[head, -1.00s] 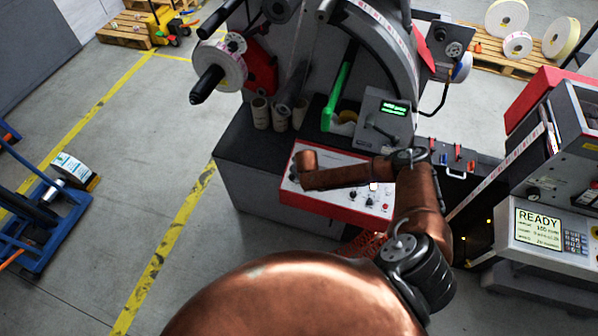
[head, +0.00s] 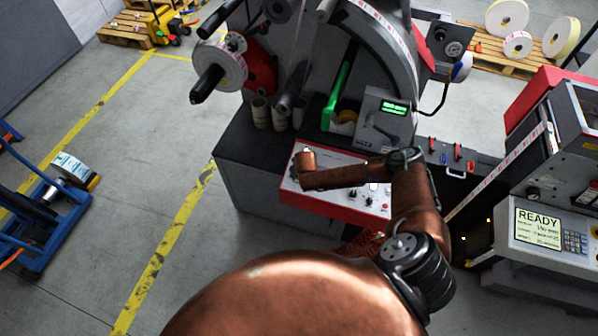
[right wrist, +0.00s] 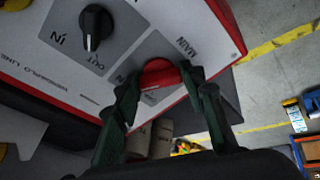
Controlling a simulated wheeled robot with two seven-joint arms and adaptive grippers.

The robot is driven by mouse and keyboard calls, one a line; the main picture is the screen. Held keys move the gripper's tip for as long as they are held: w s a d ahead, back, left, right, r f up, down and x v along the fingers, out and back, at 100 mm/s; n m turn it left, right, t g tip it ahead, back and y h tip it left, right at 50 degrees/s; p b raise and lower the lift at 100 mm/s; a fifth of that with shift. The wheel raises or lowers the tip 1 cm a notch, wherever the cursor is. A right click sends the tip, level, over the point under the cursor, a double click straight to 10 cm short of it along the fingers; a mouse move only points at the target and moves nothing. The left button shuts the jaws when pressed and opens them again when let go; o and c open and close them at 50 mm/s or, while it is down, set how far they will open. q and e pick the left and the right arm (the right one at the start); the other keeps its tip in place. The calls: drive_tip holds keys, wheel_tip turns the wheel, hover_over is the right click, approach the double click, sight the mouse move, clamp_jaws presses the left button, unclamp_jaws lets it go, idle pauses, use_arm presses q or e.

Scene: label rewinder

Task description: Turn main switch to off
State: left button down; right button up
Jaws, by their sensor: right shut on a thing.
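The main switch is a red rotary knob (right wrist: 158,76) on a grey plate marked MAIN, seen upside down in the right wrist view. My right gripper (right wrist: 158,82) has one dark green finger on each side of the knob and is shut on it. In the head view my right arm reaches over the white, red-edged control panel (head: 341,199); its wrist covers the panel's left end, hiding the gripper and the main switch. My left gripper is in neither view.
A black IN/OUT knob (right wrist: 96,26) sits beside the main switch on the same panel. Cardboard cores (head: 261,112) stand on the dark bench behind the panel. A green-lit display box (head: 385,118) stands behind it, and a READY screen (head: 540,228) is at right.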

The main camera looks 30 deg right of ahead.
drive_tip(key=shift+a, duration=0.15)
drive_tip(key=shift+c, duration=1.2)
drive_tip(key=n+p, duration=0.1)
drive_tip(key=n, duration=0.1)
drive_tip(key=shift+d+r+n+y+p, duration=0.1)
drive_tip(key=shift+d+n+y+p, duration=0.1)
drive_tip(key=shift+n+y+p, duration=0.2)
drive_tip(key=n, duration=0.3)
drive_tip(key=shift+n+g+y+p, duration=0.3)
drive_tip(key=shift+y+p, duration=0.05)
drive_tip(key=shift+y, duration=0.05)
drive_tip(key=n, duration=0.2)
drive_tip(key=shift+w+d+n+g, duration=0.1)
drive_tip(key=shift+n+g, duration=0.2)
drive_tip(key=shift+n+g+y+b, duration=0.3)
drive_tip(key=shift+n+b, duration=0.4)
drive_tip(key=shift+n, duration=0.7)
